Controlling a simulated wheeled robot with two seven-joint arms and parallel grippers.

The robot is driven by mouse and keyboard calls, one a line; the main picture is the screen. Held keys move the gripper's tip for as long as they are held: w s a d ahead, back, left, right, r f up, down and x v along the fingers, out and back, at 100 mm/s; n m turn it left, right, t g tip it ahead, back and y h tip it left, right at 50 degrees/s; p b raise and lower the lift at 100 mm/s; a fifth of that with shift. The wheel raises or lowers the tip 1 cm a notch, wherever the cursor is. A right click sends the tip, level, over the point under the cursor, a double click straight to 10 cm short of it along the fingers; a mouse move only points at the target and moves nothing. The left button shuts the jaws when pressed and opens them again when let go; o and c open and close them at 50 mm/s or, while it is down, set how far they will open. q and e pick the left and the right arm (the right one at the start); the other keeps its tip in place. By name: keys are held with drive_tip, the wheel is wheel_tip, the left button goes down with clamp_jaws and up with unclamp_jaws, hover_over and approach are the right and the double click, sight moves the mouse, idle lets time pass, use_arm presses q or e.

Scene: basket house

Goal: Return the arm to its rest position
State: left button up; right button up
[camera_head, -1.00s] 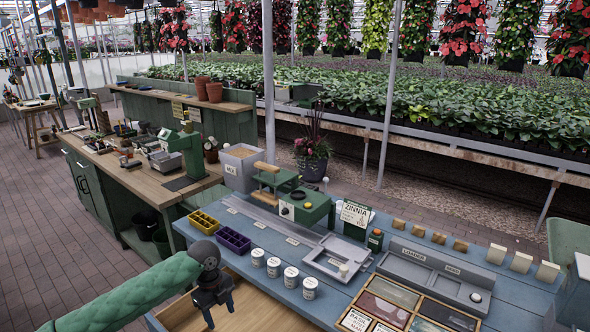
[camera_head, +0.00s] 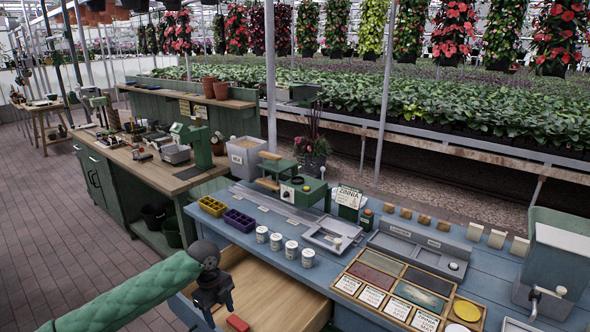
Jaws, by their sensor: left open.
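My left arm, in a green quilted sleeve, comes in from the lower left of the head view. Its black left gripper (camera_head: 220,311) points down and is open, with nothing seen between its fingers. It shows in front of an open wooden drawer (camera_head: 270,290) of the blue workbench (camera_head: 345,262). A small red block (camera_head: 237,323) shows just right of and below the fingertips; I cannot tell whether they touch. My right gripper is not in view.
On the blue bench stand a yellow tray (camera_head: 212,206), a purple tray (camera_head: 239,220), several white cups (camera_head: 291,249), a green press (camera_head: 300,191) and a grey loader tray (camera_head: 420,249). A green hopper machine (camera_head: 553,250) stands at the right. Brick floor at left is clear.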

use_arm(q)
drive_tip(key=w+d+r+n+t+b, duration=0.1)
drive_tip(key=w+d+r+n+t, duration=0.2)
drive_tip(key=r+n, duration=0.35)
drive_tip(key=d+r+n+t, duration=0.3)
drive_tip(key=r+n+t, duration=0.2)
drive_tip(key=r+n, duration=0.15)
drive_tip(key=s+f+n+g+b, duration=0.2)
drive_tip(key=s+f+n+b, duration=0.2)
drive_tip(key=s+f, duration=1.3)
drive_tip(key=s+f+n+g+b, duration=0.3)
drive_tip(key=s+f+n+b, duration=0.2)
drive_tip(key=s+f, duration=1.2)
drive_tip(key=s, duration=0.7)
drive_tip(key=shift+s+d+n, duration=0.25)
drive_tip(key=shift+d+n, duration=0.05)
drive_tip(key=shift+d, duration=0.05)
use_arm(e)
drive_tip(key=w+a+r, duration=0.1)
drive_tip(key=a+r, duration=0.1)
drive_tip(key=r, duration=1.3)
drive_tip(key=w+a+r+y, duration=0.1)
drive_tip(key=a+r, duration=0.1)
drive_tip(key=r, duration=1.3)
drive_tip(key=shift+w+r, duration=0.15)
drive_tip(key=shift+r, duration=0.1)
